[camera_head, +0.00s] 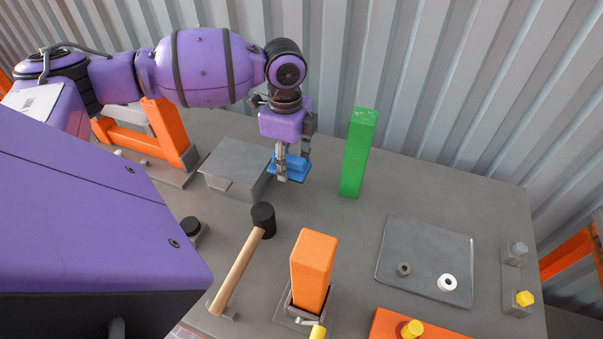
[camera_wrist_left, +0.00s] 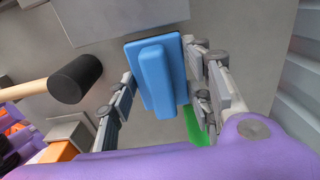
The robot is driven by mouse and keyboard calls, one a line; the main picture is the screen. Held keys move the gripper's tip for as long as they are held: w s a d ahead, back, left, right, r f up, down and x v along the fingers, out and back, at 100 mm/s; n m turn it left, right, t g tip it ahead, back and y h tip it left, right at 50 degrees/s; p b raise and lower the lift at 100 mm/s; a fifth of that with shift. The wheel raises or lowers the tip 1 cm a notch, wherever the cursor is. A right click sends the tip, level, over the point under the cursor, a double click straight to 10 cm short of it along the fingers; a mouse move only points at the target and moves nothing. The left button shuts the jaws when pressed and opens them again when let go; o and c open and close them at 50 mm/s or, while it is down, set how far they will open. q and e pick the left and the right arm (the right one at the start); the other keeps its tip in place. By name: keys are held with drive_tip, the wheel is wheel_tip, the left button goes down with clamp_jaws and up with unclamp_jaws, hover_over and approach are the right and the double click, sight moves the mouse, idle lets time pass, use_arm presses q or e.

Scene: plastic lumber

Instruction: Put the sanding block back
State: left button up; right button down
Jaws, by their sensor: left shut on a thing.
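The blue sanding block (camera_head: 293,165) is between the fingers of my left gripper (camera_head: 290,172), which is shut on it. In the head view it is just right of the grey metal box (camera_head: 236,165), and I cannot tell how far it is above the table. In the left wrist view the block (camera_wrist_left: 156,75) shows its flat base and raised grip between the two fingers of the left gripper (camera_wrist_left: 165,95). My right gripper is not in view.
A green post (camera_head: 357,155) stands right of the gripper. A mallet (camera_head: 240,260) lies in front, near an orange block (camera_head: 313,268) in a holder. A grey tray (camera_head: 425,240) with small round parts lies at right. Table between green post and tray is clear.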

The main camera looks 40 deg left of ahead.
sight(299, 165)
use_arm(q)
drive_tip(key=w+f, duration=0.3)
drive_tip(key=shift+d+f, duration=0.35)
drive_tip(key=shift+f, duration=0.05)
drive_tip(key=shift+w+f+b, duration=0.1)
drive_tip(key=shift+f+b, duration=0.2)
drive_tip(key=shift+f, duration=1.3)
drive_tip(key=shift+f, duration=0.1)
drive_tip(key=o, duration=1.1)
wheel_tip(299, 165, up, 12)
drive_tip(key=shift+r+p, duration=0.1)
drive_tip(key=shift+p, duration=0.25)
